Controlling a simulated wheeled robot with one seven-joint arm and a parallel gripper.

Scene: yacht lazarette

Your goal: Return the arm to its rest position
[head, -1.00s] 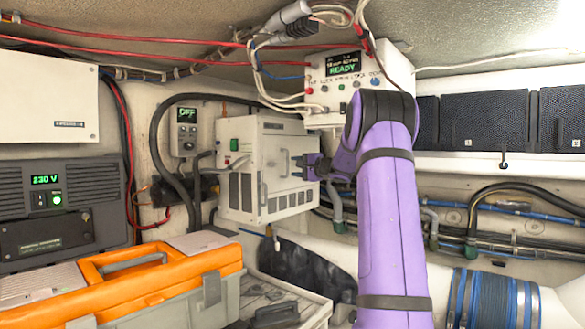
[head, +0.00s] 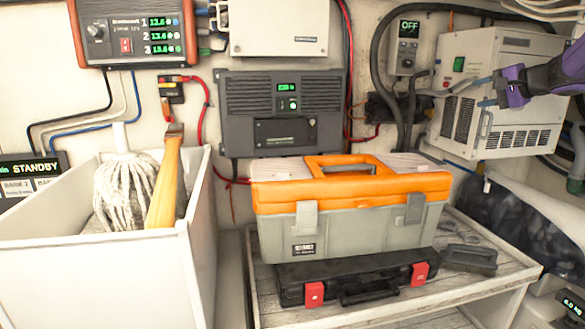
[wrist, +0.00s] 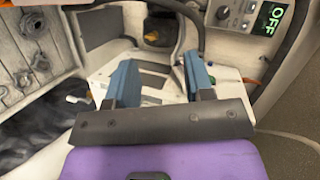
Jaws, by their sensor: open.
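My gripper (head: 478,93) is at the right edge of the head view, on the end of the purple arm, most of which is out of frame. Its two blue-grey fingers point left, in front of a white vented box (head: 515,82) on the wall. In the wrist view my gripper (wrist: 157,75) shows its two fingers spread wide apart, with nothing held between them. The white box (wrist: 150,88) shows behind and between the fingers there. I cannot tell whether a finger touches it.
An orange and grey toolbox (head: 350,195) and a black case (head: 355,276) rest on a bench (head: 425,304). A white bin (head: 95,265) holds a mop (head: 128,190) and a wooden handle (head: 165,185). A grey panel reading OFF (head: 405,45) and cables are left of the box.

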